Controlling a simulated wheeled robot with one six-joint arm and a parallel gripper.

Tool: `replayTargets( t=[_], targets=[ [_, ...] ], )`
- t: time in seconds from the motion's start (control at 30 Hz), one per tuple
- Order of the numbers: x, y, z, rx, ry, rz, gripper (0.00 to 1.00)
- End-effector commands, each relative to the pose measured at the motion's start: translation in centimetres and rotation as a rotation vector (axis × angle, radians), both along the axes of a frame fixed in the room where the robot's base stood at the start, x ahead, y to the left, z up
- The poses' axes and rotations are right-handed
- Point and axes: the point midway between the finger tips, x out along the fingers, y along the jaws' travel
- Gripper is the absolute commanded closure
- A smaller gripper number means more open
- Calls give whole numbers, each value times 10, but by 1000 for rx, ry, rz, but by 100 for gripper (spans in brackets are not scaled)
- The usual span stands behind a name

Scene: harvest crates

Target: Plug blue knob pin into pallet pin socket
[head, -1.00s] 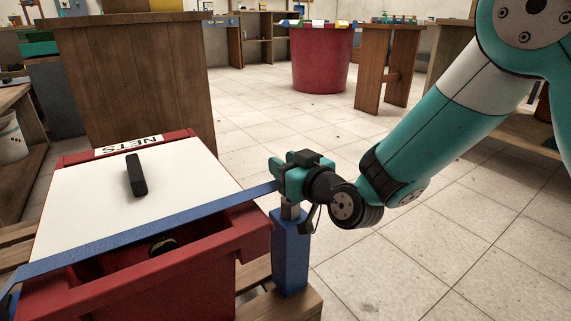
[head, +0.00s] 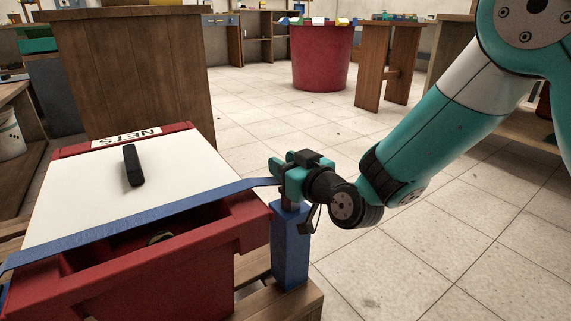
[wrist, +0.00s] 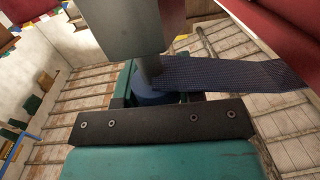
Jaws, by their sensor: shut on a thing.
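My gripper (head: 287,180) is shut on the blue knob pin, directly above the blue post (head: 290,250) at the pallet corner. In the wrist view part of the blue knob (wrist: 152,97) shows between the teal fingers. The jaws hide most of the pin in the head view. Only a short dark piece shows between jaws and post top, so I cannot tell how far the pin is in the socket. A blue strap (head: 150,222) runs from the gripper across the red crate (head: 150,285) to the left. The wooden pallet (head: 290,305) shows below.
The crate has a white lid (head: 110,195) with a black handle (head: 133,166) and a NETS label (head: 125,137). A wooden cabinet (head: 135,80) stands behind it. A red bin (head: 322,60) stands farther back. The tiled floor on the right is clear.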

Motion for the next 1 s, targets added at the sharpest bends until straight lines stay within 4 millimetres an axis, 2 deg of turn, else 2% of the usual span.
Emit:
replayTargets(
  t=[0.43,0.47,0.5,0.6,1.0],
  targets=[
    [0,0,-12,1,-1,0,97],
    [0,0,-12,1,-1,0,63],
    [0,0,-11,1,-1,0,54],
    [0,0,-11,0,0,0,36],
    [-6,1,-13,-1,-1,11,36]
  ],
)
